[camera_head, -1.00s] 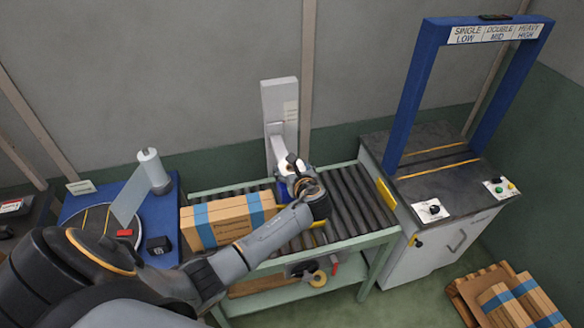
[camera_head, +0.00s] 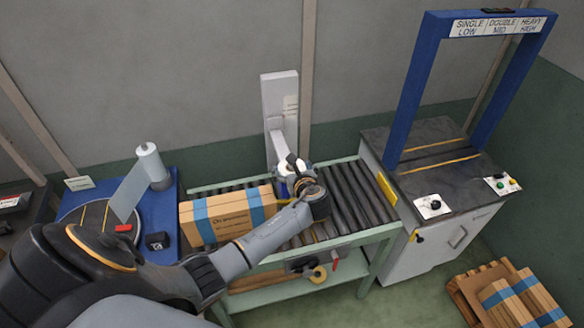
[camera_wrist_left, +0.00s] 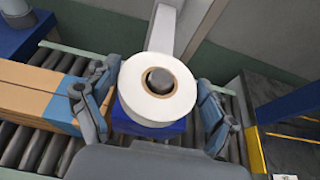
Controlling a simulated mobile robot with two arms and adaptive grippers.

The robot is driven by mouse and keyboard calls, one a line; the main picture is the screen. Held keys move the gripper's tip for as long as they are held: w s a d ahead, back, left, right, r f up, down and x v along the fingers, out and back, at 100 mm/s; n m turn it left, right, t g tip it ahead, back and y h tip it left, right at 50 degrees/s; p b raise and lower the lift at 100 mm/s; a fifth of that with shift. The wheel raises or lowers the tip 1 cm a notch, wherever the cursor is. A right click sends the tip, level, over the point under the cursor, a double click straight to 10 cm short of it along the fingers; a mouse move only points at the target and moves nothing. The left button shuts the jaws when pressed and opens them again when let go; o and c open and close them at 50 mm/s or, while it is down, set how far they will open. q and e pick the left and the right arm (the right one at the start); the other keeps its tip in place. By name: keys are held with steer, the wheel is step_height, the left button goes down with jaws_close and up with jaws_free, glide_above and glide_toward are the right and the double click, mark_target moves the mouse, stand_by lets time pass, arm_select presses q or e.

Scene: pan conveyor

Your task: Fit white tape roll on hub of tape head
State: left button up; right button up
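The white tape roll (camera_wrist_left: 135,98) faces the left wrist camera, its brown core around the dark grey round hub (camera_wrist_left: 160,80). How deep the hub reaches into the core cannot be told. A blue part of the tape head (camera_wrist_left: 150,131) shows beneath the roll, and its pale post (camera_head: 281,100) stands behind the conveyor. My left gripper (camera_wrist_left: 150,100) is open, with one finger on each side of the roll and small gaps between. In the head view my left gripper (camera_head: 292,178) is at the tape head and largely hides the roll. My right gripper is not in view.
A carton with blue tape (camera_head: 225,213) lies on the roller conveyor (camera_head: 352,200), just left of my left gripper. A blue gate (camera_head: 408,95) stands on the right bench. A blue wrapping station (camera_head: 165,215) is at left. Rollers right of the gripper are clear.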

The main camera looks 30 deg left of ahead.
arm_select(q)
steer(key=shift+o, duration=0.2)
steer(key=shift+d, duration=0.1)
steer(key=v, duration=1.2)
